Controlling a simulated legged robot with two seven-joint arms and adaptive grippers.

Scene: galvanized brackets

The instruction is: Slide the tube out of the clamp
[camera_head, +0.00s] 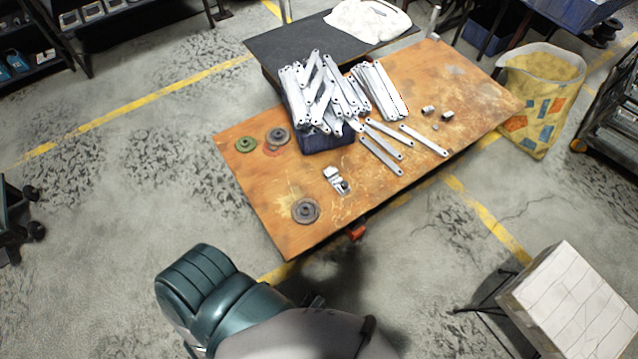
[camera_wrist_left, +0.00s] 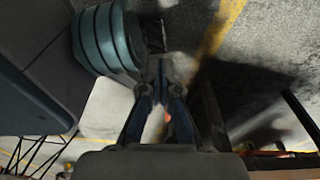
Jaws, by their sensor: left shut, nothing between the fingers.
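A small silvery metal fitting (camera_head: 336,180), perhaps the clamp, lies on the front part of the wooden table. I cannot make out a tube in it for certain. A short upright metal tube or post (camera_head: 434,22) stands at the table's far corner; I cannot tell whether a clamp holds it. My left gripper (camera_wrist_left: 160,68) shows in the left wrist view, fingers together and empty, over the floor and away from the table's objects. My left arm is low in the head view, short of the table's front edge. My right gripper is not in view.
The wooden table (camera_head: 275,215) holds a dark blue bin (camera_head: 325,142) heaped with flat metal brackets (camera_head: 322,90), loose strips, small metal pieces (camera_head: 428,111) and round discs (camera_head: 306,211). A yellow bag (camera_head: 540,100) stands right, a white-topped stand (camera_head: 570,300) front right.

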